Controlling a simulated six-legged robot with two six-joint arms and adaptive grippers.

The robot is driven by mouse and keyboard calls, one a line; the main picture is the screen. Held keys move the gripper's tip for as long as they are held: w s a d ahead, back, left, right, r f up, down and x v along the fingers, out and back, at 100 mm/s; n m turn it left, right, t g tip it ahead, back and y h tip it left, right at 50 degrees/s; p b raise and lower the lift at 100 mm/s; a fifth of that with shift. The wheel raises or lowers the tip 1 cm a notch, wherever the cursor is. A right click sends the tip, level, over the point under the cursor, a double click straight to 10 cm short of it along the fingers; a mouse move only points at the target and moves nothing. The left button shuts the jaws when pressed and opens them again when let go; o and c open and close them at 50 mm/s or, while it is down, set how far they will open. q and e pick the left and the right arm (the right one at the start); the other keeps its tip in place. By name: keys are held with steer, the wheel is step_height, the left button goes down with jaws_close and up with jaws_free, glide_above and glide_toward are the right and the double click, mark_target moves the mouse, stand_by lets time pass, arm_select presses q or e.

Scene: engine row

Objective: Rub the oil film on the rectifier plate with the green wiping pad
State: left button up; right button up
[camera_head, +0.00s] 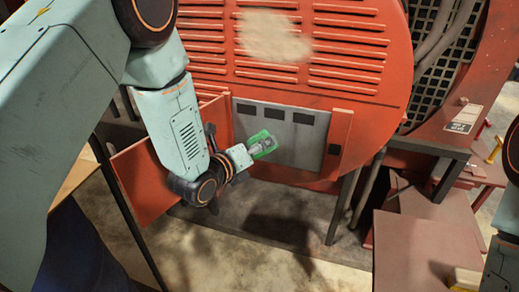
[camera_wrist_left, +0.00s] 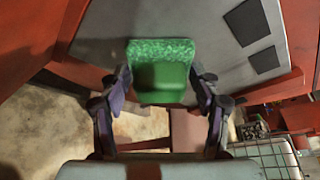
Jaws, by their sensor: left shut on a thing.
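The green wiping pad (camera_head: 262,136) is held in my left gripper (camera_head: 258,148), in front of the lower left part of the grey rectifier plate (camera_head: 312,152). In the left wrist view the pad (camera_wrist_left: 161,90) stands between the fingers of my left gripper (camera_wrist_left: 160,100), with the plate (camera_wrist_left: 205,62) behind it. I cannot tell whether the pad touches the plate. The plate has several dark rectangles along its top and sits in an opening of the red housing. No oil film can be made out on the plate. My right gripper is not in view.
A red door (camera_head: 158,173) hangs open left of the plate. The red louvred housing (camera_head: 345,50) rises above it, with a pale tan smear (camera_head: 273,37). Dark legs stand below. A brown-red box (camera_head: 425,240) stands at lower right. The floor (camera_head: 270,240) below the plate is clear.

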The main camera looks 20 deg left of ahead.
arm_select(q)
steer(key=shift+s, duration=2.85)
steer(key=shift+s+a, duration=0.1)
steer(key=shift+s, duration=1.45)
